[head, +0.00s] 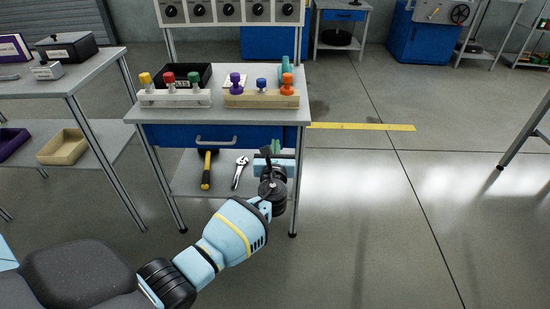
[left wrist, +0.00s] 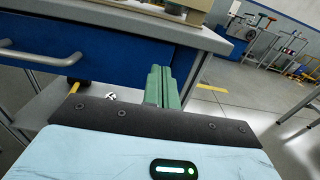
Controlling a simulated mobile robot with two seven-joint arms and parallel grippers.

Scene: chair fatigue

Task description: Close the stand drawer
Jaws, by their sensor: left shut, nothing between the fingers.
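The stand (head: 215,108) has a grey top and a blue drawer (head: 180,134) with a metal handle (head: 216,141) under it. The drawer front also shows in the left wrist view (left wrist: 110,50), with its handle at the left. I cannot tell how far the drawer stands out. My left gripper (head: 275,148) is at the right part of the drawer front, right of the handle. Its green fingers (left wrist: 161,86) are shut together and empty, pointing at the right end of the front; I cannot tell whether they touch it. My right gripper is not in view.
Racks with coloured-capped pieces (head: 175,97) (head: 262,99) and a black bin (head: 189,76) stand on the stand. A hammer (head: 207,169) and a wrench (head: 240,172) lie on its lower shelf. Another table (head: 75,75) is at the left. Floor at the right is clear.

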